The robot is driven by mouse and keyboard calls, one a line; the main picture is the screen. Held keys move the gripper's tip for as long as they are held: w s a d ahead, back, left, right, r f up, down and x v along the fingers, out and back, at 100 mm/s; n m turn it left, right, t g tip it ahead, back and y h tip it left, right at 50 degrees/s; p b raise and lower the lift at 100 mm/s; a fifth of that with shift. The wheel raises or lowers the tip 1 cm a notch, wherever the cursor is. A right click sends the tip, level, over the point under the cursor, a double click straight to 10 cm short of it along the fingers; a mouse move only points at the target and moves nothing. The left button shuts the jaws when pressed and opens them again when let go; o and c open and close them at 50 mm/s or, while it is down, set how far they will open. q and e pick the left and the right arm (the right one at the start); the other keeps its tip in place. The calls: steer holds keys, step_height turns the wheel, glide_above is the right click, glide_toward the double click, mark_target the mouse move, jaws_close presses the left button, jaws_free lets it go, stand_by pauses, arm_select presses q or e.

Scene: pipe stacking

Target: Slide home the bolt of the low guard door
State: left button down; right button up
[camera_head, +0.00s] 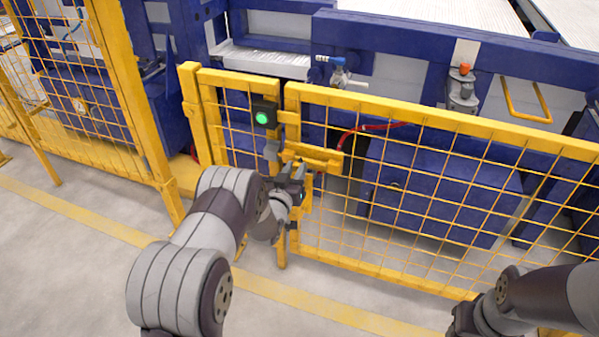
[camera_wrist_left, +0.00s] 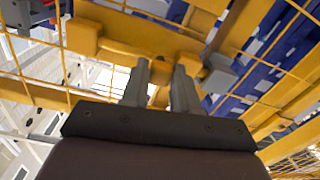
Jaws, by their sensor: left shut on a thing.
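The low guard door (camera_head: 239,78) is a yellow mesh panel beside a longer yellow mesh panel. My left gripper (camera_head: 297,174) is at the housing, shut on the bolt's handle. In the left wrist view its two grey fingers (camera_wrist_left: 161,92) stand on either side of a small yellow part, mostly hidden by the fingers. My right arm shows at the lower right, its gripper out of view.
A black box with a lit green lamp (camera_head: 262,116) sits on the post above the bolt. The long yellow mesh panel (camera_head: 430,116) runs right. Blue machinery (camera_head: 440,190) stands behind the mesh. The grey floor in front is clear, with a yellow line (camera_head: 90,216).

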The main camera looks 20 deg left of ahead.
arm_select(q)
steer(key=c, duration=1.1)
jaws_free()
steer(key=shift+a, duration=0.2)
steer(key=shift+c, duration=0.2)
steer(key=o, duration=0.3)
steer(key=shift+a, duration=0.1)
steer(key=shift+s, duration=0.45)
steer(key=s+p, duration=0.3)
steer(key=s, duration=0.9)
